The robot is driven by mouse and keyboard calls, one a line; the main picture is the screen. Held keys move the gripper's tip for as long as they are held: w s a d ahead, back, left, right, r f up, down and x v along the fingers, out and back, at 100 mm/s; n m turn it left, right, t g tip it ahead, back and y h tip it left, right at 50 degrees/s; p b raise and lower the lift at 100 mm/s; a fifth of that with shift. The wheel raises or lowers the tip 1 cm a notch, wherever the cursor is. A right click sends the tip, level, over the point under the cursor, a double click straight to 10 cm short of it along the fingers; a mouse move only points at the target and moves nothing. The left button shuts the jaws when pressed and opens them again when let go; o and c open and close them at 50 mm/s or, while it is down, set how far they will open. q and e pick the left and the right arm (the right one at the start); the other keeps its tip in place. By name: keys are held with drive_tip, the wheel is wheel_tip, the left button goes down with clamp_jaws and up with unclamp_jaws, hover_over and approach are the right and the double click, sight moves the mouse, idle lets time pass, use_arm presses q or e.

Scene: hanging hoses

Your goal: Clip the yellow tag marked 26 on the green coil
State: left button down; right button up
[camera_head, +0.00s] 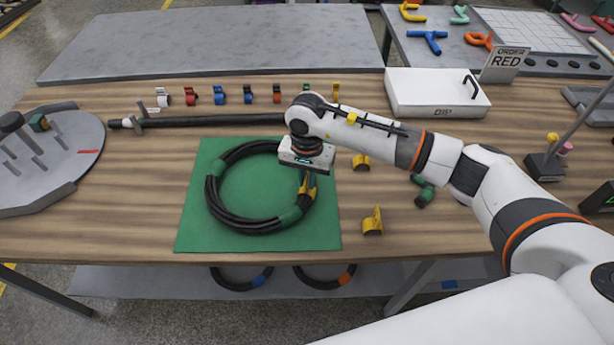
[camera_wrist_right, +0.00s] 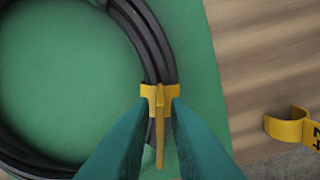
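The coil (camera_head: 216,205) is a ring of black hose with green bands, lying on a green mat (camera_head: 190,228). My right gripper (camera_head: 308,188) is over the coil's right side, pointing down. In the right wrist view, its two teal fingers (camera_wrist_right: 160,112) are shut on the upright flag of a yellow tag (camera_wrist_right: 147,92). The tag's clip part lies across the black hose strands (camera_wrist_right: 150,45). I cannot tell whether it is fully snapped around them. The number on the held tag is not readable. My left gripper is not in view.
Two loose yellow tags stand right of the mat, one nearer (camera_head: 373,225) and one farther (camera_head: 361,162). Coloured clips line the back, behind a black rod (camera_head: 210,121). A white DIP box (camera_head: 435,95) is at back right. A grey turntable (camera_head: 60,165) stands left.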

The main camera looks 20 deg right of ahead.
drive_tip(key=shift+o, duration=1)
